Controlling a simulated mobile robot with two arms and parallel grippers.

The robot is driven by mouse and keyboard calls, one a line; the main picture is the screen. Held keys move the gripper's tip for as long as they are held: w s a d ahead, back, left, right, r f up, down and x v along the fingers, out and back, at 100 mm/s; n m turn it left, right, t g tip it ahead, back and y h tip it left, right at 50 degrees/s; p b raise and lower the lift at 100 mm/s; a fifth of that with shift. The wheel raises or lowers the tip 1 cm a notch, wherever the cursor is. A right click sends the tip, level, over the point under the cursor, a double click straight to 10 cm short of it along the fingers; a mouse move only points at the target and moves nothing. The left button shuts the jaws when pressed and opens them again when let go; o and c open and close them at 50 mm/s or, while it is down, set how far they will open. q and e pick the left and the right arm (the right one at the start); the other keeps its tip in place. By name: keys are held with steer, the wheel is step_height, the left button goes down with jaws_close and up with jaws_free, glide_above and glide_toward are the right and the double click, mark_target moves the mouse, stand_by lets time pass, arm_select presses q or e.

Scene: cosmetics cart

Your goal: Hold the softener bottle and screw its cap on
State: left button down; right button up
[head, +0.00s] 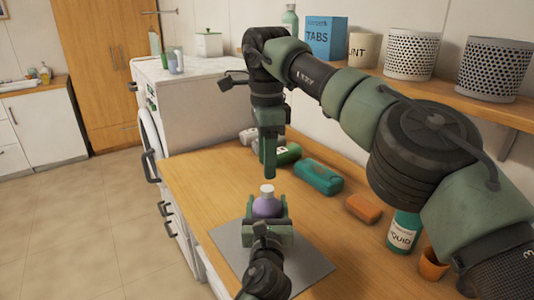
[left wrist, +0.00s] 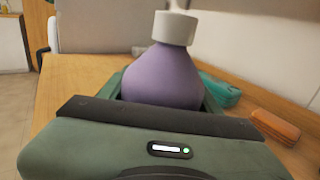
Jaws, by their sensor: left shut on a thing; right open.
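The softener bottle (head: 266,206) is purple and stands upright over the grey mat. Its white cap (head: 267,190) sits on top of the neck; I cannot tell how tightly it is seated. My left gripper (head: 265,212) is shut around the bottle's body, hiding its lower part. In the left wrist view the bottle (left wrist: 165,75) rises between the jaws with the cap (left wrist: 175,27) on it. My right gripper (head: 270,172) points down just above the cap, apart from it. It is open and empty, seen edge-on.
The grey mat (head: 312,262) lies on the wooden counter (head: 195,180). A teal pack (head: 318,178), an orange block (head: 363,208) and a liquid bottle (head: 402,232) stand to the right. White perforated baskets (head: 411,53) and a TABS box (head: 325,38) stand on the shelf behind.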

mark_target(267, 188)
step_height(267, 188, down, 7)
steer(key=shift+r, duration=0.15)
jaws_close()
steer(key=m, duration=0.6)
steer(key=shift+m, duration=0.4)
steer(key=m, duration=0.5)
steer(key=shift+o, duration=0.8)
jaws_free()
steer(key=shift+r, duration=0.15)
steer(key=shift+r, duration=3.6)
